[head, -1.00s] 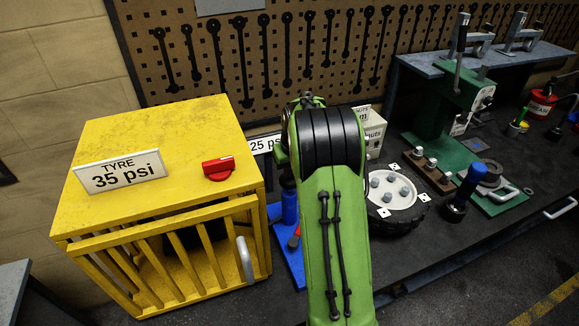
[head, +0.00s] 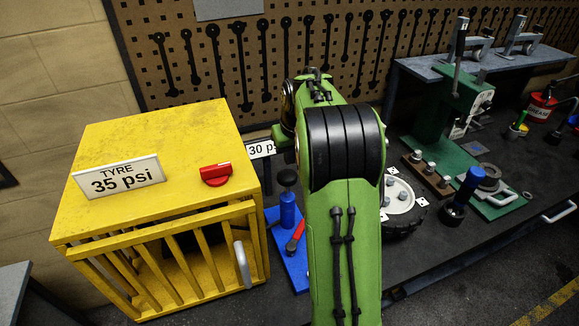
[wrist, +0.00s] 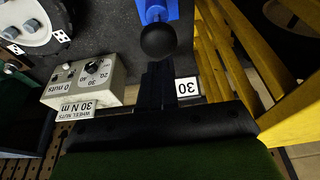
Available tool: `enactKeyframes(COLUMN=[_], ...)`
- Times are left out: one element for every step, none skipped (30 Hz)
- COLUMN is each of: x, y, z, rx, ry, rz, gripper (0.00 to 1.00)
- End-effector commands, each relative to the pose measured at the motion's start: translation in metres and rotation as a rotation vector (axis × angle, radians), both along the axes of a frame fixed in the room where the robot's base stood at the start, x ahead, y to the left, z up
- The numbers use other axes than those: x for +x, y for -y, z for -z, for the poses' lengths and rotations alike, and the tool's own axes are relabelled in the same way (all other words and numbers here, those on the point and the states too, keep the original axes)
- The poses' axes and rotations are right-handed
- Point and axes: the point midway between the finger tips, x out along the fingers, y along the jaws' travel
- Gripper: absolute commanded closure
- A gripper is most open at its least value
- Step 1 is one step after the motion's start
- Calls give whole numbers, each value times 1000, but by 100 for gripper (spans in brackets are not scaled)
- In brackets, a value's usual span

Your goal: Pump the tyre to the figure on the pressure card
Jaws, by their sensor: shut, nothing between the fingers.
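The pressure card (head: 115,178) on top of the yellow cage reads "TYRE 35 psi". The blue pump (head: 289,212) stands on a blue base right of the cage, with its round black knob (head: 287,177) on top. A white readout (head: 261,149) behind it shows 30 psi, its end hidden by my arm. The tyre (head: 407,220) with its white hub is partly hidden by my arm. In the wrist view my gripper (wrist: 157,66) is shut and empty, its dark fingertips close to the black knob (wrist: 158,41); I cannot tell whether they touch.
The yellow cage (head: 160,130) has a red knob (head: 215,174) on top and a grey handle on its barred front. A wheel-nuts box (wrist: 85,77) with a dial stands beside the pump.

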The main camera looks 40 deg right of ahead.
Motion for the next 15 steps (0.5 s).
enactKeyframes(x=[-2, -4, -6, -7, -8, -9, -10, -10, -11, -11, -11, -11, -10, -10, -10], y=[0, -1, -1, -1, -1, -2, -2, -2, -2, -2, -2, -2, -2, -2, -2], z=[-10, -15, -22, -26, -29, -33, -34, -36, -36, -37, -37, -37, -37, -37, -37], rx=[-2, -2, -2, -1, -1, -1, -1, -1, -1, -1, -1, -1, -1, -1, -1], ry=[5, 5, 4, 4, 4, 4, 3, 2, 2, 2, 2, 2, 3, 3, 3], rz=[0, 0, 1, 2, 2, 2, 2, 2, 1, 1, 1, 1, 1, 1, 1], gripper=[100, 100, 100, 100, 100, 100, 100, 100, 100, 100, 100, 100, 100, 100, 100])
